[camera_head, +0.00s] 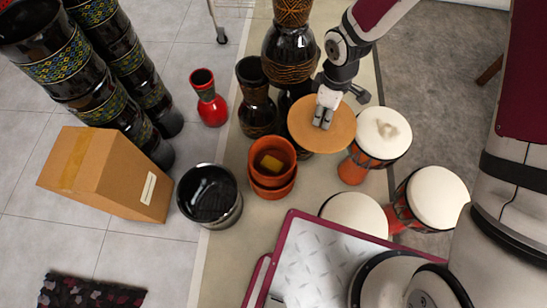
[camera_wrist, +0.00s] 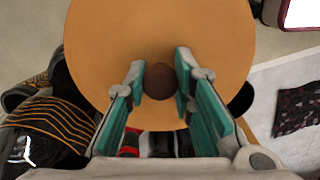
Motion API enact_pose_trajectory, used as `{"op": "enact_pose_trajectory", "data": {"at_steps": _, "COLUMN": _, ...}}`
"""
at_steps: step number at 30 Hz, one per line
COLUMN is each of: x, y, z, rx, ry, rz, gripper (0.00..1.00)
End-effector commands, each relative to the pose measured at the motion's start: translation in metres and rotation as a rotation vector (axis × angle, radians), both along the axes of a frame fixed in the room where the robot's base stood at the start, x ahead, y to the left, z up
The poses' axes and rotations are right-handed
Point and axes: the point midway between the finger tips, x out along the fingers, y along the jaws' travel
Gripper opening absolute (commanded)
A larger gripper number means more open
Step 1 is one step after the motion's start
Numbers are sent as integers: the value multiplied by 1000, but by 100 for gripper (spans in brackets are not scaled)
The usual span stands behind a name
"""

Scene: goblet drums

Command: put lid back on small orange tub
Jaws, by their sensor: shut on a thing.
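The lid (camera_head: 335,137) is a round, flat, light orange disc. My gripper (camera_head: 322,118) is over it and shut on its dark brown knob (camera_wrist: 159,81), which shows between the two teal fingers (camera_wrist: 160,85) in the wrist view. The lid looks raised, level with the tops of the drums nearby; its exact height is hard to tell. The small orange tub (camera_head: 259,151) stands on the beige floor strip to the lower left of the lid. It is open on top and appears stacked on another orange tub (camera_head: 273,190). A yellowish-brown block (camera_head: 271,163) lies inside.
A black shiny pot (camera_head: 208,196) and a cardboard box (camera_head: 110,173) stand left of the tub. Dark vases (camera_head: 256,97) stand behind it, with a red vase (camera_head: 208,97) further left. Several white-topped goblet drums (camera_head: 383,131) crowd the right.

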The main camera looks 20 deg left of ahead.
Motion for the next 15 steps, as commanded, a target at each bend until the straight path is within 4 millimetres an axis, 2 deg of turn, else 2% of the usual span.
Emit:
{"op": "enact_pose_trajectory", "data": {"at_steps": 1, "x": -15, "y": 21, "z": -28, "rx": -1, "ry": 8, "rz": 125, "gripper": 0}}
{"op": "enact_pose_trajectory", "data": {"at_steps": 6, "x": -66, "y": 72, "z": -96, "rx": -2, "ry": 7, "rz": 512, "gripper": 0}}
{"op": "enact_pose_trajectory", "data": {"at_steps": 10, "x": -103, "y": 94, "z": -134, "rx": -4, "ry": 4, "rz": 735, "gripper": 0}}
{"op": "enact_pose_trajectory", "data": {"at_steps": 15, "x": -144, "y": 109, "z": -170, "rx": -6, "ry": 1, "rz": 944, "gripper": 0}}
